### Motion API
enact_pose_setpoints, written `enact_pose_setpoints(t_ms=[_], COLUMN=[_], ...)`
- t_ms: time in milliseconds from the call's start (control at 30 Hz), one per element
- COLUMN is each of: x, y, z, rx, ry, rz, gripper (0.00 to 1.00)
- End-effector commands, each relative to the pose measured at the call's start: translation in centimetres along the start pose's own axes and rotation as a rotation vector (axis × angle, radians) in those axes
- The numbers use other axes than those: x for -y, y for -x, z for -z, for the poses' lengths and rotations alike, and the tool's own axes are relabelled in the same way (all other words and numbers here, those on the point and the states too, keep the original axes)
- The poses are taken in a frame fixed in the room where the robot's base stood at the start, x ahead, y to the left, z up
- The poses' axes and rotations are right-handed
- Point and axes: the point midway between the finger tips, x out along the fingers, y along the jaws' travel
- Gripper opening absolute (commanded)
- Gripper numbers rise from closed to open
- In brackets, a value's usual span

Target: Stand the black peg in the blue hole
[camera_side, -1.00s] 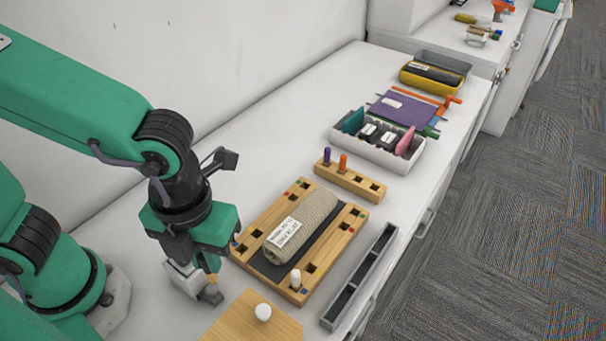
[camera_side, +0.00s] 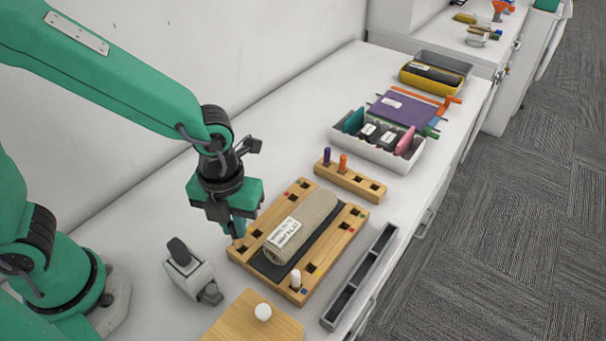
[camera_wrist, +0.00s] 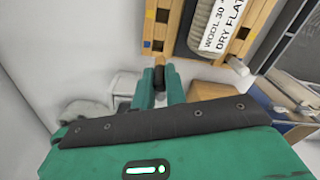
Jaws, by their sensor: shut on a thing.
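My gripper (camera_side: 238,236) is shut on the black peg (camera_wrist: 159,78), which shows as a dark piece between the fingertips in the wrist view. In the side view the gripper is over the near-left corner of the wooden board (camera_side: 330,255), and the peg cannot be made out there. The wrist view shows a small blue mark (camera_wrist: 146,44) beside a dark square hole (camera_wrist: 158,45) at the board's end, just beyond the fingertips. Whether the peg touches the board cannot be told.
A rolled towel (camera_side: 303,225) lies along the board's middle. A white peg (camera_side: 295,279) stands at its near right corner. A grey fixture (camera_side: 188,272) with a dark top stands left. A wooden block with a white knob (camera_side: 263,312) and a grey tray (camera_side: 360,276) are nearby.

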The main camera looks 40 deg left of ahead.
Motion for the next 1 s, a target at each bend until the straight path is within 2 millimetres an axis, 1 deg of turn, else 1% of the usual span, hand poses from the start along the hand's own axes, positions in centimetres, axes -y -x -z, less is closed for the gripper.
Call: enact_pose_setpoints(t_ms=[33,133,433,800,1000], x=[-0.1,-0.1,-0.1,-0.2,-0.1], y=[-0.3,-0.6,-1.0,-4.3,-4.8], z=[-0.5,-1.0,-1.2,-1.1,-1.2], rx=[-0.001,-0.001,0.000,-0.002,0.000], ry=[0.002,0.001,-0.001,-0.001,-0.001], rz=[-0.002,-0.001,-0.001,-0.003,0.000], gripper=[0.00,0.00,0.00,0.00,0.00])
